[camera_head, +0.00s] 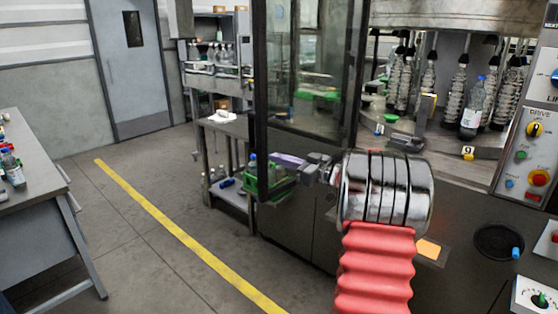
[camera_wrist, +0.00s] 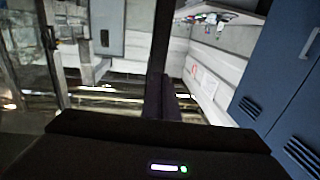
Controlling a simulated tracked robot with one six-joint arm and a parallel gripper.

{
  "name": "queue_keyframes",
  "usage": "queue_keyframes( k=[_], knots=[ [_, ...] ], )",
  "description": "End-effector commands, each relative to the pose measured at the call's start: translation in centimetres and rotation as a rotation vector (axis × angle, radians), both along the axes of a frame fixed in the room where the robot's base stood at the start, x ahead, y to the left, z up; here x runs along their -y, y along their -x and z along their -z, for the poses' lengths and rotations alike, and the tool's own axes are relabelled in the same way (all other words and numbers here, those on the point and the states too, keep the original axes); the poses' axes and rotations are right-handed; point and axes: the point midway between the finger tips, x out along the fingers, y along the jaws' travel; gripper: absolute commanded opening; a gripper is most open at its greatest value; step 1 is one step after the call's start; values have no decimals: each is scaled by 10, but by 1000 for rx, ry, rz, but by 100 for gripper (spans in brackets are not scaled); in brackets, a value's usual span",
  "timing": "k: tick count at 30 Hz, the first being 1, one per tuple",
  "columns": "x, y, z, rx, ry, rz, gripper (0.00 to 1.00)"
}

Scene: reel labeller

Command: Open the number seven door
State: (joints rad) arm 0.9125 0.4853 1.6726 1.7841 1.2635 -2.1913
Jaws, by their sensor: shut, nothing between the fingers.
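A glass door panel in a dark frame (camera_head: 257,85) stands left of the bottle carousel in the head view. I see no number seven on it, so I cannot tell whether it is the number seven door. My gripper (camera_head: 283,161) is at the end of my arm, in front of the panel's lower part and by a green crate (camera_head: 262,186). It is shut and empty. In the wrist view my gripper (camera_wrist: 160,95) points ahead, with a dark upright post (camera_wrist: 160,40) beyond its tips. I cannot tell whether they touch.
A yellow tag marked 9 (camera_head: 468,153) sits by a bottle (camera_head: 472,108) on the machine. A control panel (camera_head: 528,130) is at right, a bench (camera_head: 35,165) at left. Floor beside the yellow line (camera_head: 180,232) is clear. Blue cabinets (camera_wrist: 285,80) show in the wrist view.

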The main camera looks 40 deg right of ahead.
Motion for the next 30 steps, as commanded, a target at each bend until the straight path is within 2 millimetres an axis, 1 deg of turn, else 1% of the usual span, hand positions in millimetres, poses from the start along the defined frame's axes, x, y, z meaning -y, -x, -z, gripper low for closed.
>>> queue_keyframes(
  k=[5,7,15,21,25,30],
  knots=[
    [2,16,1,-1,-1,0,0],
    [3,25,1,-1,0,0,0],
    [8,73,1,-1,0,-2,0],
    [11,103,1,-1,0,-4,0],
    [11,115,1,0,-1,-6,0],
    [11,119,1,-1,0,-7,0]
  ],
)
